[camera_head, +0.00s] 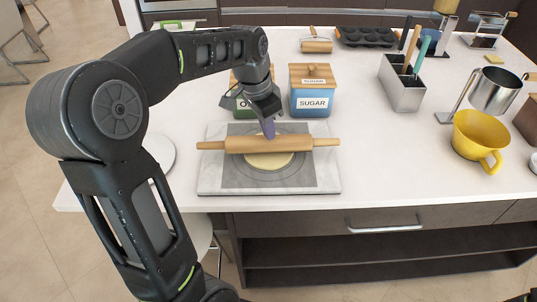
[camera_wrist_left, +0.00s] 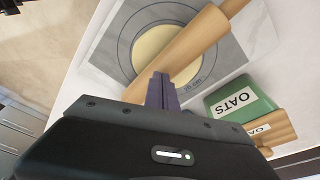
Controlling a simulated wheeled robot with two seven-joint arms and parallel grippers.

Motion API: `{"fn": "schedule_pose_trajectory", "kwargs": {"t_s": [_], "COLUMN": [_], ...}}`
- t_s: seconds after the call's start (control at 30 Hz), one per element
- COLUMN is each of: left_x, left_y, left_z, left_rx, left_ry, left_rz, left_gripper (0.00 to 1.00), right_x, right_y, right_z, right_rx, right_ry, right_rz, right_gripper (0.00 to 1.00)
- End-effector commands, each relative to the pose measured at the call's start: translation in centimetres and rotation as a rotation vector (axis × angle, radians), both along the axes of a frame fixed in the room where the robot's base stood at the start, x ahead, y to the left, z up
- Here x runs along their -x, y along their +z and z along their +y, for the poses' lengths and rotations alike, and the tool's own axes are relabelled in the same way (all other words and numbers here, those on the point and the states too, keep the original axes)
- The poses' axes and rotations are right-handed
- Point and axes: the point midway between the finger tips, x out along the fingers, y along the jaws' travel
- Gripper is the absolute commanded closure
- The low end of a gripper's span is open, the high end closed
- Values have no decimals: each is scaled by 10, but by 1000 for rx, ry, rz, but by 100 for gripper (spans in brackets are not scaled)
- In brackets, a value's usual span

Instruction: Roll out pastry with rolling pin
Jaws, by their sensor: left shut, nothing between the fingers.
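A wooden rolling pin (camera_head: 268,144) lies across the pastry (camera_head: 269,161), a pale round disc on a grey mat (camera_head: 230,172) with printed rings. The mat lies on a white marble board (camera_head: 327,187). My left gripper (camera_head: 269,130) points down right at the far side of the pin's barrel, near its middle. Its fingers (camera_wrist_left: 161,90) are shut and empty, and I cannot tell whether they touch the pin. The left wrist view also shows the pin (camera_wrist_left: 190,46) and the pastry (camera_wrist_left: 152,42). My right gripper is not in view.
A blue sugar canister (camera_head: 311,102) and a green oats canister (camera_wrist_left: 238,100) stand just behind the board. A utensil holder (camera_head: 402,87), a yellow measuring cup (camera_head: 480,138) and a steel cup (camera_head: 495,91) are to the right.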

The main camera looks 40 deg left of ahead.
Motion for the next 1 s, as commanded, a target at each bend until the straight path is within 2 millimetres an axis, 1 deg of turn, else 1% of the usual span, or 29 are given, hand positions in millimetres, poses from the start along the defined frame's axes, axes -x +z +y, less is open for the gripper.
{"fn": "schedule_pose_trajectory", "kwargs": {"t_s": [0.2, 0.43, 0.8, 1.0], "left_x": [0, -3, -19, -22], "left_y": [-8, -6, -6, -8], "left_z": [0, 2, 16, 18], "left_rx": [0, 0, 0, 0], "left_ry": [0, 1, 2, 0], "left_rz": [0, 1, 2, 2], "left_gripper": [100, 100, 100, 100], "right_x": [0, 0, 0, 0], "right_y": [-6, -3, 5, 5], "right_z": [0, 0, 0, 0], "right_rx": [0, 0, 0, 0], "right_ry": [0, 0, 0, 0], "right_rz": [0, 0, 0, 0], "right_gripper": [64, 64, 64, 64]}}
